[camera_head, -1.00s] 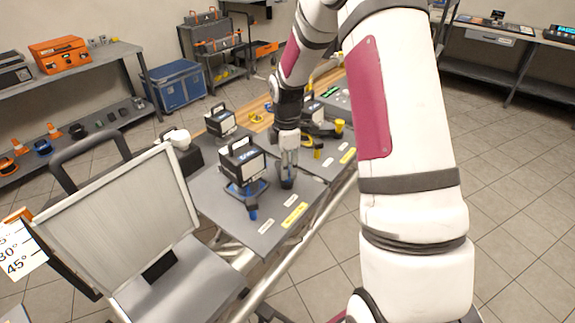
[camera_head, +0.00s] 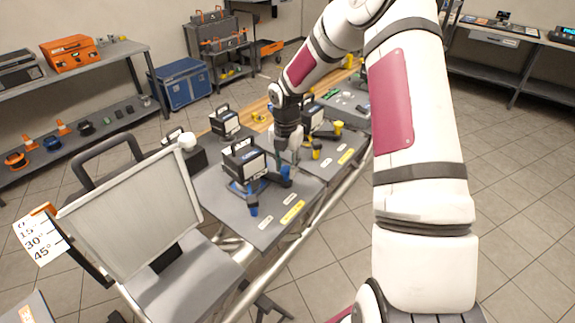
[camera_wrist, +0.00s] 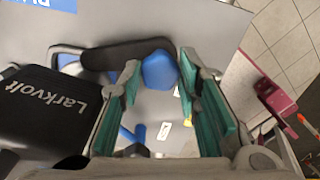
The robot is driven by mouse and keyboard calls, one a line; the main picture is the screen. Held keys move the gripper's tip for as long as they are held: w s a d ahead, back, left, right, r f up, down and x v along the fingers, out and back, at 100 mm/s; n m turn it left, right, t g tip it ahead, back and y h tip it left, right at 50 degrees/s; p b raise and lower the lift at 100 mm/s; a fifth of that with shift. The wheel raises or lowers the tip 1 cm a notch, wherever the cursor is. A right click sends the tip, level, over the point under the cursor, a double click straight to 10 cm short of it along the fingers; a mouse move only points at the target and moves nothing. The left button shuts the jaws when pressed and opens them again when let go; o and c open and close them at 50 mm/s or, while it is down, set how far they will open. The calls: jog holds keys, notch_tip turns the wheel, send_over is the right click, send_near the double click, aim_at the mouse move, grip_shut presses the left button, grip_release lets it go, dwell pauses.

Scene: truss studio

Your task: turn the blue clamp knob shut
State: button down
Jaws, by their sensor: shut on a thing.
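A black lamp unit (camera_head: 243,160) with a white face stands in a blue clamp (camera_head: 240,188) on a grey panel; in the wrist view the unit (camera_wrist: 45,110) reads "Larkvolt". One blue knob (camera_head: 285,173) is on the clamp's right side, beside my gripper (camera_head: 282,163). In the wrist view this knob (camera_wrist: 160,70) sits between the fingertips of my gripper (camera_wrist: 160,76), which is shut on it. A second blue knob (camera_head: 254,210) stands at the clamp's near side, clear of the gripper. The knob's underside is hidden.
Another unit with yellow knobs (camera_head: 316,152) stands just behind on the right. A yellow label (camera_head: 293,212) lies on the panel. A framed grey screen (camera_head: 135,215) with an angle card (camera_head: 42,238) stands at the near left. Tiled floor (camera_head: 520,200) is open to the right.

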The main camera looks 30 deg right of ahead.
jog(key=shift+n, duration=2.1)
jog(key=c, duration=1.2)
grip_release()
notch_tip(320, 180, up, 12)
